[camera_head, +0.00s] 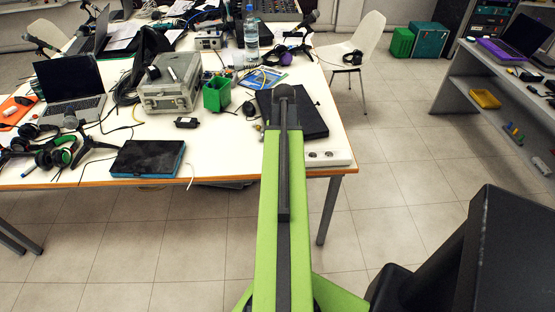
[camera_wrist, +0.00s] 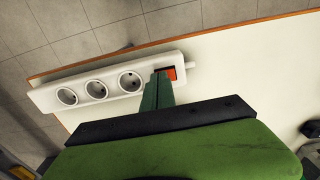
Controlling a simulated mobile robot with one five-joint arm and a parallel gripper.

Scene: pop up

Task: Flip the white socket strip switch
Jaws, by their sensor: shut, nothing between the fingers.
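The white socket strip (camera_wrist: 112,84) lies along the table edge in the wrist view, with three round sockets. Its orange-red switch (camera_wrist: 171,73) is at the strip's right end, near the short cable stub. My gripper (camera_wrist: 159,77) is shut and empty. Its green fingertips are at the switch and hide the switch's left part; I cannot tell whether they touch it. In the head view the strip (camera_head: 328,158) shows at the table's front right edge, partly hidden by my arm. My gripper is hidden there behind the arm.
The white table (camera_head: 225,168) carries a black flat device (camera_head: 312,119) behind the strip, a green box (camera_head: 217,94), a grey case (camera_head: 170,88) and a bottle (camera_head: 251,30). In the wrist view, bare tabletop (camera_wrist: 245,75) lies right of the strip and floor lies beyond the edge.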

